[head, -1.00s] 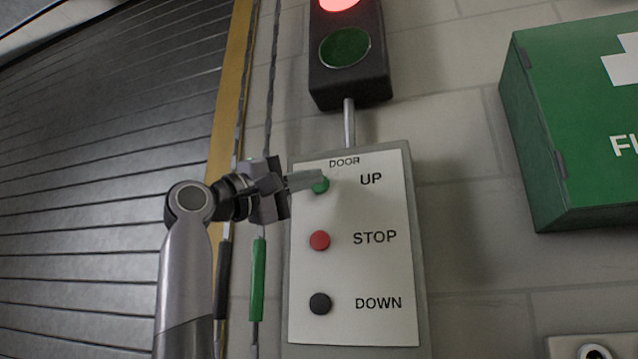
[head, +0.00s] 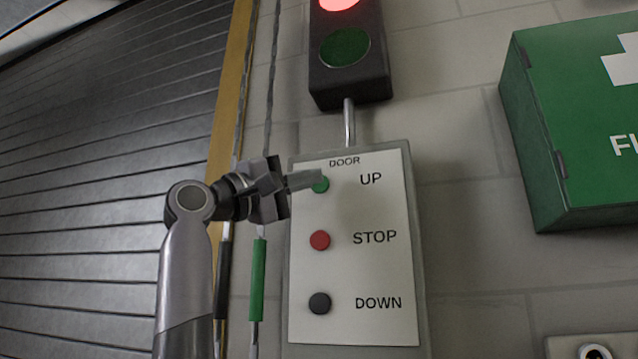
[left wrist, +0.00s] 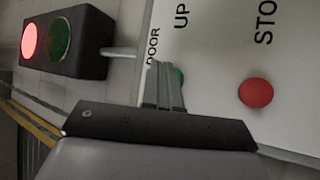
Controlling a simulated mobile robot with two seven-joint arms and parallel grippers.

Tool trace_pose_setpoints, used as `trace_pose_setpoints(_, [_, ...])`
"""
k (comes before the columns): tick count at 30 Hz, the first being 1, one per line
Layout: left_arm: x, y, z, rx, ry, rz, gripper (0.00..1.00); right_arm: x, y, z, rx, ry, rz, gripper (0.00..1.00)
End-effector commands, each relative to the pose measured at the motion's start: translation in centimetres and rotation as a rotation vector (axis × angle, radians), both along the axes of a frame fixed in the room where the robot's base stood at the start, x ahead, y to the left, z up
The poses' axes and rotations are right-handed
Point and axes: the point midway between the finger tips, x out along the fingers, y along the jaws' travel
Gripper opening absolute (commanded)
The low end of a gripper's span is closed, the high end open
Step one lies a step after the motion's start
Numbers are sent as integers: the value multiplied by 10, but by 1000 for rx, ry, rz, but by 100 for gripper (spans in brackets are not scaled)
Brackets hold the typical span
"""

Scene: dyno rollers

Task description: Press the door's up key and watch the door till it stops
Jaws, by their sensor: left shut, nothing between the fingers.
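The door panel (head: 375,270) is a pale plate on the wall, marked DOOR. It has a green UP key (head: 321,186), a red STOP key (head: 320,240) and a black DOWN key (head: 319,303). My left gripper (head: 318,178) is shut and empty, its fingertips at the green key and partly covering it. In the left wrist view the fingers (left wrist: 166,75) also hide most of the green key (left wrist: 179,76); I cannot tell whether they touch it. The slatted roller door (head: 100,180) fills the left side. My right gripper is not in view.
A signal lamp (head: 347,75) above the panel shows red lit and green dark. A green first-aid style box (head: 580,120) juts from the wall at right. Two hanging cords with a black grip (head: 223,280) and a green grip (head: 258,280) hang left of the panel.

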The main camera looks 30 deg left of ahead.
Motion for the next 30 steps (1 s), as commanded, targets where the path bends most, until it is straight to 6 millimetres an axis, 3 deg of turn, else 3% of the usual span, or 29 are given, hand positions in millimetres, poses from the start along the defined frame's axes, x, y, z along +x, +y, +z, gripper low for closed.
trace_pose_setpoints(30, [9,2,0,0,0,0,0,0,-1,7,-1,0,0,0])
